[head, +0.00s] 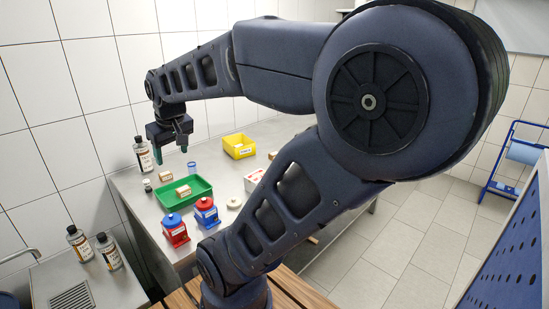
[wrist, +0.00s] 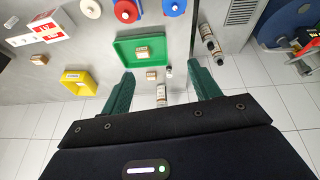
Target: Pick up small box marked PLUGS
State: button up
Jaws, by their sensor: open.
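Several small tan boxes show, and I cannot read which one is marked PLUGS. One box (head: 184,191) lies inside the green tray (wrist: 122,46); the wrist view shows it too (wrist: 142,52). Another box (head: 166,177) sits on the bench just outside the tray's wall, and it also shows in the wrist view (wrist: 151,75). A third box (wrist: 39,59) lies apart, near the yellow bin. My gripper (head: 172,150) is open and empty above the bench, at the tray's far side. Its two green fingers show in the wrist view (wrist: 161,74), pointing toward the tray area.
A yellow bin (head: 239,154), a blue cup (head: 191,167), a bottle (head: 142,153) and a small jar (head: 147,185) stand near the tray. Red (head: 173,231) and blue (head: 206,213) pump-like units stand in front of it. Bare bench lies between tray and bin.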

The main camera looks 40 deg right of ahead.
jog(key=w+d+n+g+h, duration=0.15)
jog(key=w+d+n, duration=0.25)
jog(key=w+d, duration=0.8)
jog(key=n+g+h, duration=0.3)
jog(key=n+g, duration=0.1)
jog(key=n, duration=0.8)
send_over(273, 154)
jog(key=a, duration=0.3)
notch_tip(273, 154, down, 20)
jog(key=shift+t+y, duration=0.25)
jog(key=x, duration=0.6)
jog(key=w+x, duration=0.1)
jog(key=x, duration=0.2)
jog(key=shift+a+f, duration=0.15)
jog(key=shift+f, duration=0.4)
jog(key=shift+s, duration=0.1)
jog(key=c, duration=1.1)
